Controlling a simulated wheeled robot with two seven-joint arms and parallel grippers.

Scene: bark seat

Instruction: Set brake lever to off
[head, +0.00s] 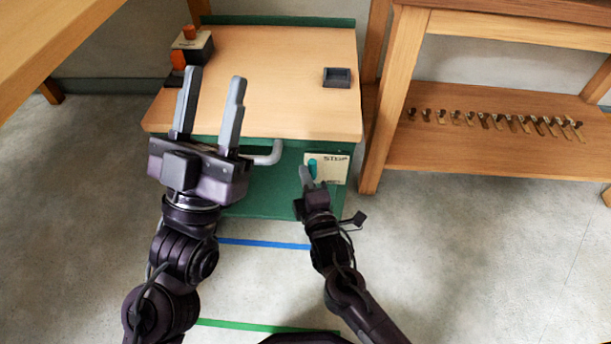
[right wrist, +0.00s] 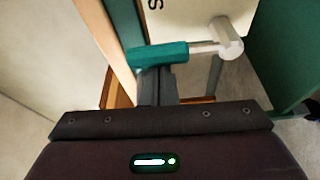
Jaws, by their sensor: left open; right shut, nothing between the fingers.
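The brake lever has a teal grip (head: 312,167) and stands at a cream label plate (head: 335,170) on the front of the green bench. In the right wrist view the teal grip (right wrist: 158,55) lies sideways on a grey rod that runs to a pale round pivot (right wrist: 228,38). My right gripper (head: 306,176) is shut and empty. Its fingertips (right wrist: 157,82) are right at the teal grip; I cannot tell whether they touch it. My left gripper (head: 214,78) is open and empty, above the left part of the bench top.
The wooden bench top (head: 280,100) carries a small black tray (head: 337,77) and a dark box with an orange knob (head: 192,46). A grey bent bar (head: 268,154) sticks out under its front edge. A wooden shelf unit (head: 480,145) with several small metal pieces stands right. Open floor lies in front.

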